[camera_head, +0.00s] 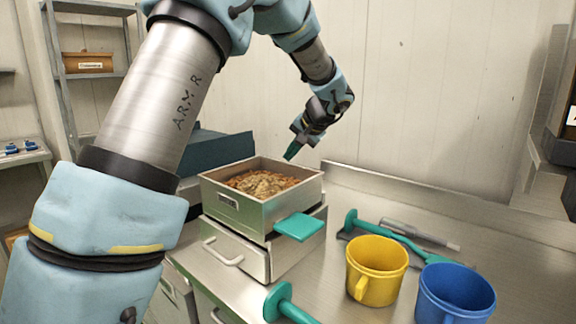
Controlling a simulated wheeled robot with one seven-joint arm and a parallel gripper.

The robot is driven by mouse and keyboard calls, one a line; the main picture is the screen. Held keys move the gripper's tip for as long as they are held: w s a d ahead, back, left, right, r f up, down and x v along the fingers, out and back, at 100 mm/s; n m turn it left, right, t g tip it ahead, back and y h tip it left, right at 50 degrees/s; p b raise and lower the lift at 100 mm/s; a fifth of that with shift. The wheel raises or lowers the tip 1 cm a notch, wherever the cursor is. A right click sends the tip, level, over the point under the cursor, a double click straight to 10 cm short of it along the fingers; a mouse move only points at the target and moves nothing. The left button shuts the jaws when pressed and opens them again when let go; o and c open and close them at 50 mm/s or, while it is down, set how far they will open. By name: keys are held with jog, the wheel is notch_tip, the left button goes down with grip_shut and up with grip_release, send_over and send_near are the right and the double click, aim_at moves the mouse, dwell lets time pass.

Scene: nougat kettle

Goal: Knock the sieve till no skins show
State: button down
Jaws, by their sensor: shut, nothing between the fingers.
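The sieve (232,203) is a square metal box standing on a metal drawer unit (245,255). In it lies a heap of pale, tan nuts (265,183) with reddish-brown skins (240,182) showing around the edges. A flat teal pad (299,227) sticks out from the sieve's near right side. My gripper (290,154) is shut and empty, its teal tip pointing down just above the sieve's back right rim. It looks apart from the rim, but I cannot tell the exact gap. The floor of the sieve is hidden under the heap.
A yellow mug (376,268) and a blue mug (455,293) stand on the steel counter (325,290) at right. A teal-handled tool (395,233) lies behind them. Another teal handle (284,300) is at the front edge. A dark box (220,147) stands behind the sieve.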

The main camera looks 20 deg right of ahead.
jog(key=shift+s+a+f+b, duration=0.15)
jog(key=shift+a+f+b, duration=0.05)
jog(key=shift+f+b, duration=0.35)
jog(key=shift+s+a+f+b, duration=0.15)
jog(key=shift+f+b, duration=0.3)
jog(key=shift+f, duration=0.15)
dwell(0.9)
jog(key=shift+r, duration=0.15)
jog(key=shift+w+d+r+p, duration=0.2)
jog(key=shift+r+p, duration=0.2)
jog(key=shift+r, duration=0.15)
jog(key=shift+w+d+r+p, duration=0.2)
jog(key=shift+r+p, duration=0.4)
jog(key=shift+r, duration=0.3)
jog(key=shift+w+d+r+p, duration=0.1)
jog(key=shift+d+r+p, duration=0.15)
jog(key=shift+r+p, duration=0.5)
jog(key=shift+w+d+r+p, duration=0.15)
jog(key=shift+r+p, duration=0.3)
jog(key=shift+r, duration=0.6)
